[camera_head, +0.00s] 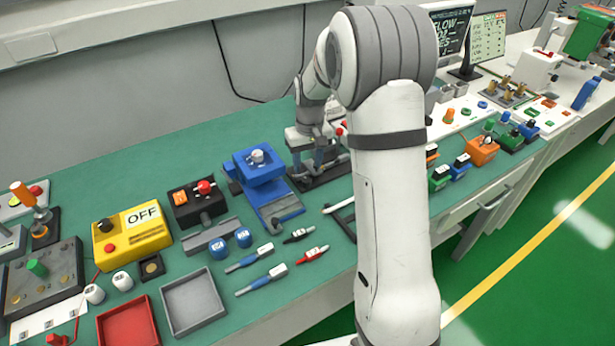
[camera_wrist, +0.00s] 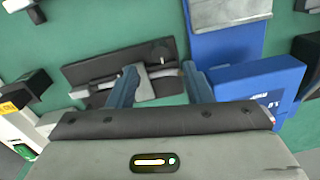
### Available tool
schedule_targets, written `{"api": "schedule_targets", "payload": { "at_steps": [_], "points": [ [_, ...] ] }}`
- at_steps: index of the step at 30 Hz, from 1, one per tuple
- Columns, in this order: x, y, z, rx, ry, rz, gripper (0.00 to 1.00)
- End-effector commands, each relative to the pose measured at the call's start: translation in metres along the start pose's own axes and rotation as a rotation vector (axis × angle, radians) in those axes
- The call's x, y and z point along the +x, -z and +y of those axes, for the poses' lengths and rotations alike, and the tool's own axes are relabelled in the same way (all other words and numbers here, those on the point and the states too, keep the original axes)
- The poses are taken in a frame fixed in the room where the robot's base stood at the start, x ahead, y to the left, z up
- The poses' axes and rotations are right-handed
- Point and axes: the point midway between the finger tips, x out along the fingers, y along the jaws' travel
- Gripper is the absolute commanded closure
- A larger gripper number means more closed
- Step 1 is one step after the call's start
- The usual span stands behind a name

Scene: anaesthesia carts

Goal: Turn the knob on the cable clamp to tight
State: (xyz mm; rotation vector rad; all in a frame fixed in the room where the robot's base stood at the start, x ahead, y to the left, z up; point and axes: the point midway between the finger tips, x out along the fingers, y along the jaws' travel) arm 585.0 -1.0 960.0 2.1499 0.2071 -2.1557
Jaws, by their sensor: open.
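A low fixture, which looks like the cable clamp, has a black base plate (camera_wrist: 90,72) with grey metal parts (camera_wrist: 140,80) and a small dark round knob (camera_wrist: 160,53). In the head view its base (camera_head: 330,177) shows under my gripper (camera_head: 314,160). In the wrist view my gripper (camera_wrist: 160,72) is open, its two blue-grey fingers apart on either side of the grey parts. Nothing is held between them. I cannot tell whether the fingers touch the fixture, and the knob's setting is not readable. My arm and gripper hide much of it in the head view.
A blue device (camera_head: 260,168) with a silver knob stands close left of my gripper; it also shows in the wrist view (camera_wrist: 240,88). A black box with a red knob (camera_head: 197,202) stands farther left. Pens and screwdriver-like tools (camera_head: 262,282) lie in front.

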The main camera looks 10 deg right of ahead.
Motion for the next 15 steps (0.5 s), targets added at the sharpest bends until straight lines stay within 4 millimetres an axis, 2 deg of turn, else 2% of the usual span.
{"api": "schedule_targets", "payload": {
  "at_steps": [9,15],
  "points": [
    [0.049,-0.001,0.000,0.001,0.000,-0.002,0.54],
    [0.062,-0.001,0.000,0.001,0.000,0.000,0.54]
  ]
}}
